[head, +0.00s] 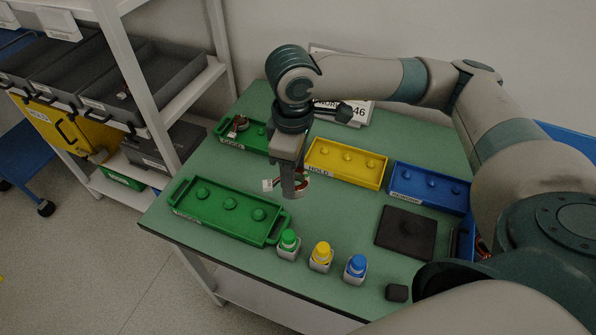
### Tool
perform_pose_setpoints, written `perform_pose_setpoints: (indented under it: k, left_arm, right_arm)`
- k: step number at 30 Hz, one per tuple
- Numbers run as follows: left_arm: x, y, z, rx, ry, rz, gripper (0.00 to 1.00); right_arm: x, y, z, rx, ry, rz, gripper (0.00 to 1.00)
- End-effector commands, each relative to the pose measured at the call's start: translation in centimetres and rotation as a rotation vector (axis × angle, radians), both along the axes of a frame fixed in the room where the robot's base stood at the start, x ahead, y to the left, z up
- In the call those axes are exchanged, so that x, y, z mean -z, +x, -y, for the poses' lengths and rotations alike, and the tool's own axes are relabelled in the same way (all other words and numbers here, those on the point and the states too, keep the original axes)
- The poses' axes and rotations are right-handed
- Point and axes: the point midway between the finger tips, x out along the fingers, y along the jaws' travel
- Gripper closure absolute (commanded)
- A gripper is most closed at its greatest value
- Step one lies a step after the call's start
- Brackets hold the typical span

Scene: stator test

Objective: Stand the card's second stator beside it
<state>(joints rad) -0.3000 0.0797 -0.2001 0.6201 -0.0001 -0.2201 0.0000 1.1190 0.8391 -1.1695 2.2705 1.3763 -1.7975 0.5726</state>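My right gripper (289,188) points down over the middle of the green table. A stator with red-brown windings (304,183) shows behind and to the right of its fingers, and a small white tag (268,185) sticks out to the left. The fingers appear shut on this stator and hide much of it. Another stator (239,125) sits at the left end of the far green tray labelled GOOD (228,143). A white card (357,113) with partly hidden print ending in 46 stands at the back, behind my arm. My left gripper is out of view.
A yellow HOLD tray (314,171), a blue tray (398,195) and a near green tray (184,212) show empty pegs. A dark pad (406,232) lies right. Shelving (150,90) stands left.

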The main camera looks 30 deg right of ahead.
Motion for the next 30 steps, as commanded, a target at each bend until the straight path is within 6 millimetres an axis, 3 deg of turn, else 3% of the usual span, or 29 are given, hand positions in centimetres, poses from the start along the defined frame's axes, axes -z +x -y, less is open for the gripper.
perform_pose_setpoints:
  k: [15, 21, 30]
  left_arm:
    - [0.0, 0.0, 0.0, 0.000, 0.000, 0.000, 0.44]
    - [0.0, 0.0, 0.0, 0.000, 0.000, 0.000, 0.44]
    - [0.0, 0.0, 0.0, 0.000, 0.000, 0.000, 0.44]
  right_arm:
    - [-0.7, 0.1, -1.7, 0.632, -0.002, -0.001, 0.85]
    - [-0.8, 0.1, -1.9, 0.752, -0.003, -0.001, 0.85]
    - [-0.8, 0.0, -2.0, 0.778, -0.004, 0.000, 0.85]
